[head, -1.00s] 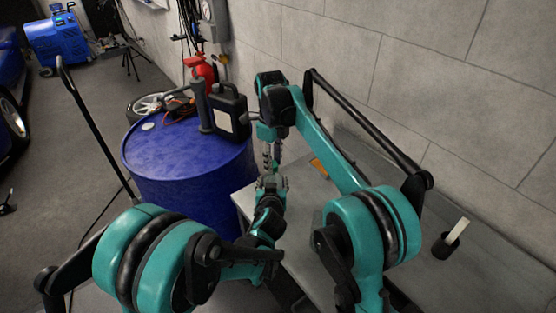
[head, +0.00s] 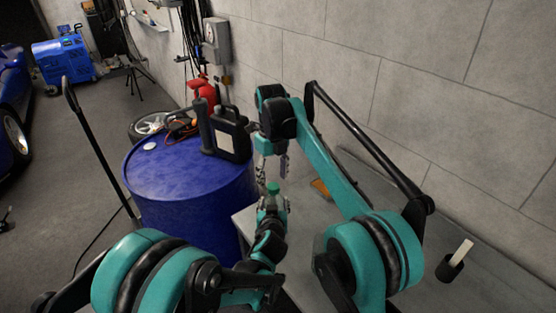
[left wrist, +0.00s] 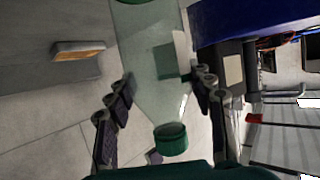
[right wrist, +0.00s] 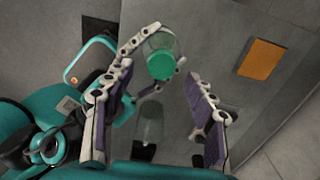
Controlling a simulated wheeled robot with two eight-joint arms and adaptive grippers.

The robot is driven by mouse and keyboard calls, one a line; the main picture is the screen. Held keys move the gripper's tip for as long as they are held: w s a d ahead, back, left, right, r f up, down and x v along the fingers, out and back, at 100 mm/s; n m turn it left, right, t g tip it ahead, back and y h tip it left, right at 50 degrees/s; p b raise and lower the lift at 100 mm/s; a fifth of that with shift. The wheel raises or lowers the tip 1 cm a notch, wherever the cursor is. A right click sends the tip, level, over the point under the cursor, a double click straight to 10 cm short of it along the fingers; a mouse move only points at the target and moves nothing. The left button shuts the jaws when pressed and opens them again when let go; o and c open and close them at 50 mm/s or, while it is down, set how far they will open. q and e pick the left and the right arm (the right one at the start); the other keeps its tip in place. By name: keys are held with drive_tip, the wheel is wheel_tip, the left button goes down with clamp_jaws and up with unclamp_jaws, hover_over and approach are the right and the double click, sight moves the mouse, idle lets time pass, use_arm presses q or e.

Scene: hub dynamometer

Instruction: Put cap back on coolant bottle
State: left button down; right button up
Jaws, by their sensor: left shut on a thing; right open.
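The translucent coolant bottle (left wrist: 150,60) is held by my left gripper (left wrist: 158,90), whose fingers close around its body; it also shows in the right wrist view (right wrist: 160,43). The green cap (right wrist: 161,66) is at the bottle's top end, and also shows in the head view (head: 273,188) and left wrist view (left wrist: 171,140). I cannot tell how firmly it is seated. My right gripper (right wrist: 160,105) is open and empty; in the head view (head: 273,175) its spread fingers hang just above the cap, apart from it.
A grey metal bench (head: 320,235) lies below, with an orange item (head: 320,188) and a dark cup (head: 449,268) holding a pale stick. A blue barrel (head: 185,200) carrying a black jug (head: 231,137) stands left of the bench. The block wall (head: 420,80) is close behind.

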wheel_tip(320, 180, up, 10)
drive_tip(key=shift+f, duration=0.2)
drive_tip(key=shift+s, duration=0.1)
use_arm(q)
drive_tip(key=c, duration=0.5)
unclamp_jaws()
drive_tip(key=shift+c, duration=0.2)
drive_tip(key=v, duration=1.2)
drive_tip(key=shift+d+r, duration=0.1)
